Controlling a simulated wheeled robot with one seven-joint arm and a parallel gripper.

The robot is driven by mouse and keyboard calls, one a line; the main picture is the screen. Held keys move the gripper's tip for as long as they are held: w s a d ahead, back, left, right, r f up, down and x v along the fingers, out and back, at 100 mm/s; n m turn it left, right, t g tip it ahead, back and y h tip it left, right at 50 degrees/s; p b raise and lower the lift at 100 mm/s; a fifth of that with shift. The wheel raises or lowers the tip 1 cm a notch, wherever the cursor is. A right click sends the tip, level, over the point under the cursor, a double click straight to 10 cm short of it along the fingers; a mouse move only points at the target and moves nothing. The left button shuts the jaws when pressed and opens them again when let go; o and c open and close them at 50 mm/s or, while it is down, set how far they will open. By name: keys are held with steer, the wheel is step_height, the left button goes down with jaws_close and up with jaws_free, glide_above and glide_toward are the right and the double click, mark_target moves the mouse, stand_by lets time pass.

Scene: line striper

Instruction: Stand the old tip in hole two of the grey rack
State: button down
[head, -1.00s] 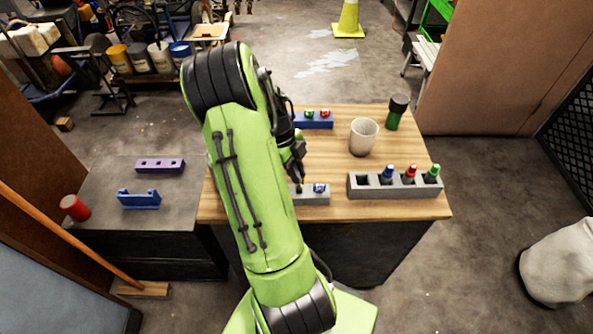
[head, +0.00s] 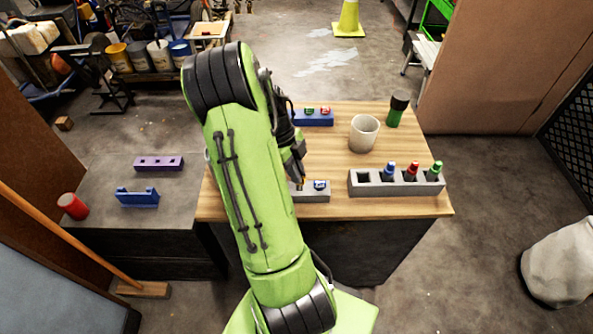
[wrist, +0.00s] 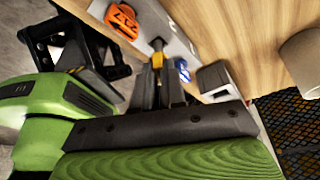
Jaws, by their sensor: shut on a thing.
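The small grey rack (head: 313,196) lies at the table's front edge, partly hidden by my arm in the head view. In the wrist view the grey rack (wrist: 180,47) carries an orange labelled piece (wrist: 110,24) at one end and a blue-and-white piece (wrist: 182,68) at the other. My gripper (wrist: 158,58) is shut on a small, dark, yellowish tip (wrist: 157,44), which I take for the old tip. It is over the middle of the rack, between those two pieces. I cannot tell how deep it sits in a hole. My gripper also shows in the head view (head: 301,180).
To the right a longer grey rack (head: 365,190) holds blue, red and green-capped bottles, with its left slot empty. A white cup (head: 363,135), a dark-capped green bottle (head: 396,114) and a blue rack (head: 316,121) stand farther back. The table's middle is clear.

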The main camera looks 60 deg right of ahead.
steer(key=shift+f, duration=0.2)
stand_by(0.5)
steer(key=shift+f+b, duration=0.35)
steer(key=shift+b, duration=0.15)
steer(key=shift+f+b, duration=0.75)
steer(key=c, duration=0.8)
jaws_free()
steer(key=shift+r, duration=0.1)
steer(key=p+v, duration=0.4)
steer(key=v, duration=0.3)
steer(key=shift+p, duration=0.4)
